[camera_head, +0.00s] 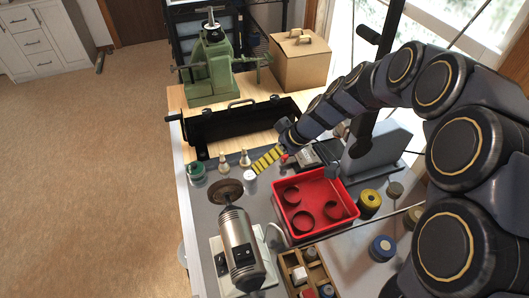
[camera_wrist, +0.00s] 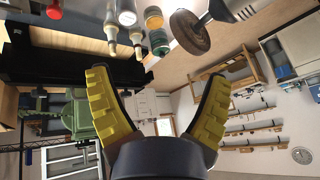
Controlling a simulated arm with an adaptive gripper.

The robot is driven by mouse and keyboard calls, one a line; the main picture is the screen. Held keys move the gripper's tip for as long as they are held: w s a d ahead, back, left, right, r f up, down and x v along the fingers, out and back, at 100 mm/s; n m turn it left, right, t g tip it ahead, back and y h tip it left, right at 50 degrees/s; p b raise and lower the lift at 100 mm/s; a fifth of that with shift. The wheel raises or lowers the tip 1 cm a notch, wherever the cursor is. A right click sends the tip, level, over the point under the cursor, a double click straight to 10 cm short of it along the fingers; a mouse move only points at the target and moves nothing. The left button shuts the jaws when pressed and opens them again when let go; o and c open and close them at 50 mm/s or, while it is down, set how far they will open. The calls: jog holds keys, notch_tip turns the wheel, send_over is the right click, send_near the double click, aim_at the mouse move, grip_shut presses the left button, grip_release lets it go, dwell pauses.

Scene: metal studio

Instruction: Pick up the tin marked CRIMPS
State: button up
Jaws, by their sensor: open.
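I cannot read the word CRIMPS on any tin. A green and orange container (camera_wrist: 157,32) shows at the top of the wrist view. My gripper (camera_head: 266,160), with yellow fingers, is above the bench behind the red tray. In the wrist view its fingers (camera_wrist: 157,76) are spread wide with nothing between them.
A grinder (camera_head: 240,248) with a round wheel lies at the front left, beside a wooden compartment box (camera_head: 283,258). A black metal folder (camera_head: 215,124), green vise (camera_head: 210,72) and cardboard box (camera_head: 300,62) stand at the back.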

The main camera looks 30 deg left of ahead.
aim_at(252, 176)
jog(key=w+a+f+n, duration=0.1)
jog(key=a+f, duration=0.1)
jog(key=f, duration=0.4)
jog(key=w+a+f+n, duration=0.1)
jog(key=w+a+f, duration=0.1)
jog(key=f, duration=0.4)
jog(key=w+a+f+n+t, duration=0.1)
jog(key=a+f, duration=0.3)
jog(key=f, duration=0.2)
jog(key=shift+w+a+f, duration=0.2)
jog(key=shift+a+f, duration=0.35)
jog(key=shift+f, duration=0.05)
jog(key=c, duration=1.2)
